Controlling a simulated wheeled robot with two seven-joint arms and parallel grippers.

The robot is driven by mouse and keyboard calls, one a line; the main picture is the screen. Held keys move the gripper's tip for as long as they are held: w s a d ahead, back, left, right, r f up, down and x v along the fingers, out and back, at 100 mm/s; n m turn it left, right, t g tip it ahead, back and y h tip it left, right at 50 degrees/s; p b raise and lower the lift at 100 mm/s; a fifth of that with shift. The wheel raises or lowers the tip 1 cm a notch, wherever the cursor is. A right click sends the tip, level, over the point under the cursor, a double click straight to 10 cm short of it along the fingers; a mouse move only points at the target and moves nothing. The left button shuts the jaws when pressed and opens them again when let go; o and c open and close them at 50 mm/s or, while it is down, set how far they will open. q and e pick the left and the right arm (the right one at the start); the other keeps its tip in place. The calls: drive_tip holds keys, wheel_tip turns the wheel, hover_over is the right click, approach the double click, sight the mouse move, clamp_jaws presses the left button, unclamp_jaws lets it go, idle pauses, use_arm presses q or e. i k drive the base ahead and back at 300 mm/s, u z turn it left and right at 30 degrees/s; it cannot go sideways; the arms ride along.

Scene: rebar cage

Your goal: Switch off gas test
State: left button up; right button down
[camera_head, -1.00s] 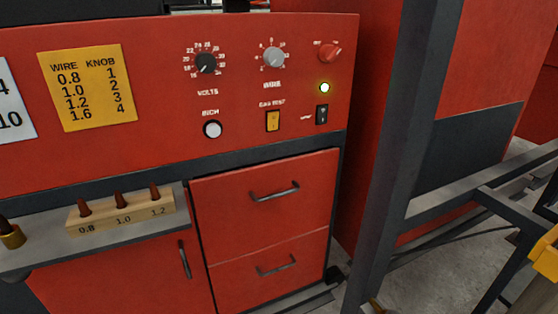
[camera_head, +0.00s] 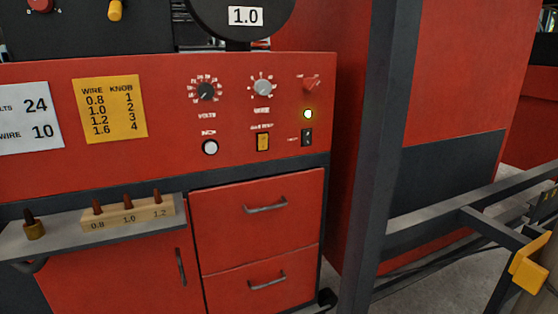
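The gas test switch (camera_head: 263,142) is a small yellow rocker on the red control panel (camera_head: 170,160), under a "GAS TEST" label. Which way it is tipped is too small to tell. Neither of my grippers shows in the head view.
A shelf (camera_head: 70,232) with a wooden tip holder (camera_head: 128,213) juts out at lower left. Red drawers (camera_head: 255,230) with handles are below the panel. A dark upright post (camera_head: 378,150) stands right of the panel. A yellow bracket (camera_head: 530,262) is at far right.

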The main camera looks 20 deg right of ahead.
sight(263, 138)
drive_tip(key=k, duration=0.15)
drive_tip(key=z, duration=0.75)
drive_tip(key=i, duration=0.8)
drive_tip(key=u, duration=0.7)
